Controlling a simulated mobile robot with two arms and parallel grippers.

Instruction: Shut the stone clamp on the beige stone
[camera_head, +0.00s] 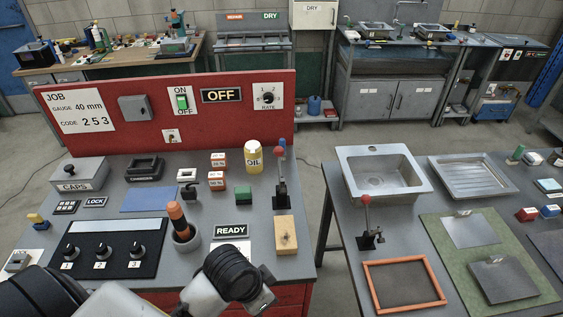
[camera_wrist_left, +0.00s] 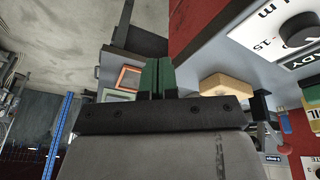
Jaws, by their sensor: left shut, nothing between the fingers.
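The beige stone (camera_head: 286,236) is a pale block with a small dark spot on top, lying at the right front edge of the grey bench. The stone clamp (camera_head: 281,187) stands just behind it, dark with an upright lever and a red knob. The stone also shows in the left wrist view (camera_wrist_left: 228,86), right of my fingers. My left gripper's dark green fingers (camera_wrist_left: 157,76) are together and empty. In the head view my left arm reaches in at the bottom, its wrist left of and nearer than the stone; its fingertips are not clear there. My right gripper is not seen.
A second red-knobbed clamp (camera_head: 367,227) stands on the right table behind an orange frame (camera_head: 404,285). A gap separates the two tables.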

